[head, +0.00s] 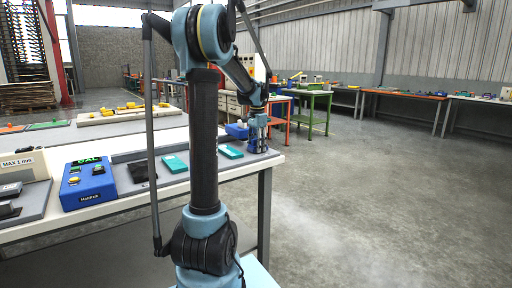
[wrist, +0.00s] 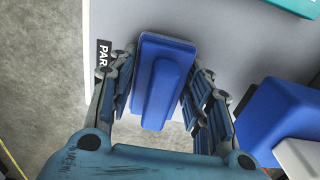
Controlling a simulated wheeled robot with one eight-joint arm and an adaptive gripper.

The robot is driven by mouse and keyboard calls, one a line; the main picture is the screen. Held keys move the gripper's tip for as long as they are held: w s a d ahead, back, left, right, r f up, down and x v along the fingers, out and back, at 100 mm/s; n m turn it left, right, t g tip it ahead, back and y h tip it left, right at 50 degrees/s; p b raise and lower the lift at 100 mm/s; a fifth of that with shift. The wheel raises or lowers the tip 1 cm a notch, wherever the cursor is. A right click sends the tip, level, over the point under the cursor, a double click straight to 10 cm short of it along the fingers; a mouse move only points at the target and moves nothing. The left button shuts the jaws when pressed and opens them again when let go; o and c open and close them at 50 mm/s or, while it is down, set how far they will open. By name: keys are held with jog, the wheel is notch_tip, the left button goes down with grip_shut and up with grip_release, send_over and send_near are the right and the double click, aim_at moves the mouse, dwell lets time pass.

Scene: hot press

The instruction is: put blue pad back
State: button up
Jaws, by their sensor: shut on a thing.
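The blue pad (wrist: 163,80) is a block with a raised ridge along its middle. In the wrist view it sits between the two fingers of my gripper (wrist: 164,68), which is shut on it. Below it is a grey board (wrist: 115,15); I cannot tell whether the pad touches it. In the head view my gripper (head: 258,146) points down at the right end of the table, and the pad cannot be made out clearly between the fingers.
A larger blue block (wrist: 280,115) is close to the right finger. A black label reading "PAR" (wrist: 104,55) is left of the pad. Teal pads (head: 174,163) (head: 231,152), a dark pad (head: 143,172) and a blue button box (head: 88,184) lie along the table. Floor is open at right.

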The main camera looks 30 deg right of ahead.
jog(key=o, duration=1)
jog(key=shift+f, duration=0.1)
notch_tip(320, 180, up, 12)
jog(key=shift+r, duration=0.15)
jog(key=shift+s, duration=0.1)
dwell(0.5)
